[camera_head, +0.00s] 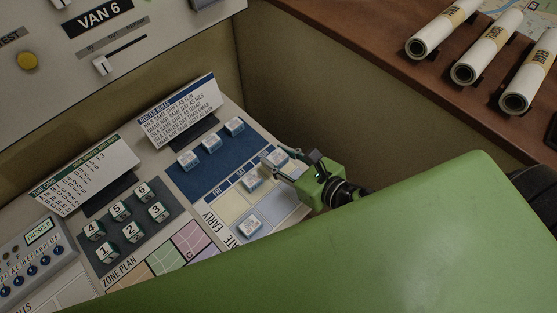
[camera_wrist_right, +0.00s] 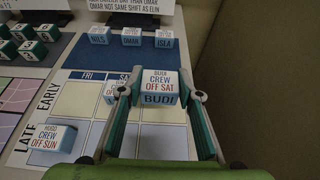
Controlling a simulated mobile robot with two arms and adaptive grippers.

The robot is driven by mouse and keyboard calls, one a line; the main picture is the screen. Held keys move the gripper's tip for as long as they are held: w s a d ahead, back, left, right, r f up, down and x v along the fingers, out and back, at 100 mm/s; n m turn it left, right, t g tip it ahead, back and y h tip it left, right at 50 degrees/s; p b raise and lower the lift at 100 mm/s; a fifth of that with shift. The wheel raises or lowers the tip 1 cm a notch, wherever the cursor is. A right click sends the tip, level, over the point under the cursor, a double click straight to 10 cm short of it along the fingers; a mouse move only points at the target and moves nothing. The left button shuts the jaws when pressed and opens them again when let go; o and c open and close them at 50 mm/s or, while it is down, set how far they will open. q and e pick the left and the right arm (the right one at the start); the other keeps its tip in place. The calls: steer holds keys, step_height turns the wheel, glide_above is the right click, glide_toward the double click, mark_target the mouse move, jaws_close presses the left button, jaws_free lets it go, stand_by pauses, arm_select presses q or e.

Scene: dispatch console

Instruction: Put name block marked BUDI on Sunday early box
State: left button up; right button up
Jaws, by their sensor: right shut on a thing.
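The name block marked BUDI (camera_wrist_right: 158,97) is white and blue, with "CREW OFF SAT" in red on top. It sits between the fingertips of my right gripper (camera_wrist_right: 158,90), which is shut on it. In the head view the right gripper (camera_head: 278,162) and the BUDI block (camera_head: 279,156) are at the right side of the roster grid. The block covers the top of the column right of SAT, by the early row. I cannot tell whether it touches the board (camera_wrist_right: 163,134). My left gripper is not in view.
Another block (camera_head: 252,179) stands in the Saturday early box, close beside the gripper. A block reading "CREW OFF SUN" (camera_wrist_right: 55,139) is in the Friday late box. Several blocks stand on the blue strip (camera_head: 199,177) behind. A console wall (camera_head: 310,100) rises to the right.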

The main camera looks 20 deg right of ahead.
mark_target(278, 162)
steer(key=shift+w+d+f, duration=0.15)
steer(key=shift+w+f, duration=0.3)
steer(key=shift+f, duration=0.1)
steer(key=shift+w+d+f, duration=0.15)
steer(key=shift+w+f, duration=0.3)
steer(key=shift+f, duration=0.1)
step_height(278, 162, down, 3)
steer(key=shift+w+f, duration=0.1)
steer(key=shift+f, duration=0.1)
steer(key=shift+f, duration=0.2)
steer(key=o, duration=0.9)
steer(key=shift+o, duration=0.4)
